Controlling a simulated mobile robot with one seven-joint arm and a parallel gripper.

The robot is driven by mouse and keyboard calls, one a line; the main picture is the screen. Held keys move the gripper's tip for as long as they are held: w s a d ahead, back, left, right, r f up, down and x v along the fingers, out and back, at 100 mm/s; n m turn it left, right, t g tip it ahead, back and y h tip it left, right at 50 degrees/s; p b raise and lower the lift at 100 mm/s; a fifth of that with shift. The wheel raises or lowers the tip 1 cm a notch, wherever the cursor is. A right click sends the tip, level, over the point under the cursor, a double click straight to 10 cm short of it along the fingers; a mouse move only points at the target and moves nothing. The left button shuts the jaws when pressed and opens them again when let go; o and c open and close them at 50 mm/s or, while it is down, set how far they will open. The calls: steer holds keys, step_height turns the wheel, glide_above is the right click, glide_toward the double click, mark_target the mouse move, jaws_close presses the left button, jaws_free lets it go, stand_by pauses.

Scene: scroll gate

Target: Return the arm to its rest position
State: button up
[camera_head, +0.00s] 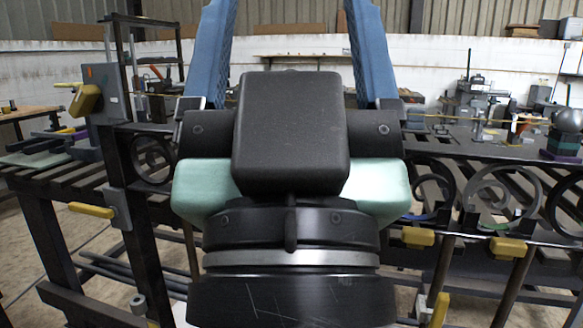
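My gripper (290,8) fills the middle of the head view, pointing away and upward. Its two blue fingers are wide apart and rise past the top edge, so their tips are cut off. Nothing shows between the visible parts of the fingers. The black and mint-green gripper body and my wrist hide the middle of the gate behind them. The dark metal gate (123,190) shows on both sides, with a scroll ring (153,178) at the left and curled scrolls (503,190) at the right. I cannot judge the gap between gripper and gate.
Yellow-handled clamps (92,210) sit along the gate at left, and more (508,247) at right. A purple and dark-green stand with a grey ball (567,122) is at the far right. Workbenches and a machine (468,95) stand behind. A white wall (450,62) closes the back.

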step_height(320, 180, up, 31)
steer(key=p, duration=2.8)
steer(key=shift+p, duration=0.35)
steer(key=shift+f, duration=0.1)
